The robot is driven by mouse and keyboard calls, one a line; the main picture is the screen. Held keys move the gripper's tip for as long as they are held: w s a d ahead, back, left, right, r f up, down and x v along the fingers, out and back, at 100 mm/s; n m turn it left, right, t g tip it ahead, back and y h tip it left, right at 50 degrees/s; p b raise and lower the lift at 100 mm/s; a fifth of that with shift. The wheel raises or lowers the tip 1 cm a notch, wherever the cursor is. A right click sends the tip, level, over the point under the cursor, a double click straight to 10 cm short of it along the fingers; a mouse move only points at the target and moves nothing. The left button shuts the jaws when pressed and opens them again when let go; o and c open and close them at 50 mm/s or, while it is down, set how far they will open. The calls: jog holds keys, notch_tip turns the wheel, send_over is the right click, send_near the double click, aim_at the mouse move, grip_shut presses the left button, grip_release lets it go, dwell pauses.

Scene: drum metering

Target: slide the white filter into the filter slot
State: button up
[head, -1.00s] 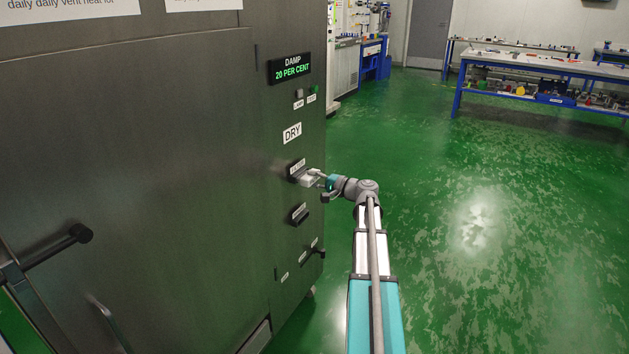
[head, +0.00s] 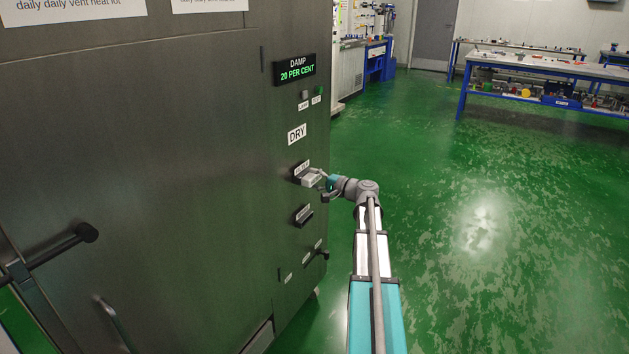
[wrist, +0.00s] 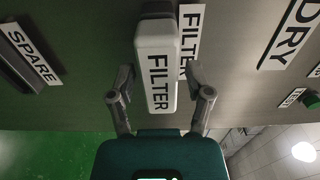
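The white filter (wrist: 157,75), labelled FILTER, stands out from the dark machine front with its far end at the black filter slot (wrist: 157,8). How deep it sits in the slot I cannot tell. In the head view the filter (head: 312,180) shows as a small pale block at the slot (head: 299,172). My gripper (wrist: 158,75) has its two fingers spread, one on each side of the filter, with narrow gaps showing. It also shows in the head view (head: 322,181), small, right of the slot.
A second black slot labelled SPARE (wrist: 18,62) lies below the filter slot, also in the head view (head: 303,216). The display (head: 295,70) reads DAMP 20 PER CENT, above a DRY label (head: 297,134). A black handle (head: 322,256) sticks out lower down. Green floor on the right is clear.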

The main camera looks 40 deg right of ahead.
jog(key=shift+o, duration=0.2)
jog(key=shift+s, duration=0.1)
jog(key=v, duration=1.2)
dwell(0.8)
dwell(0.9)
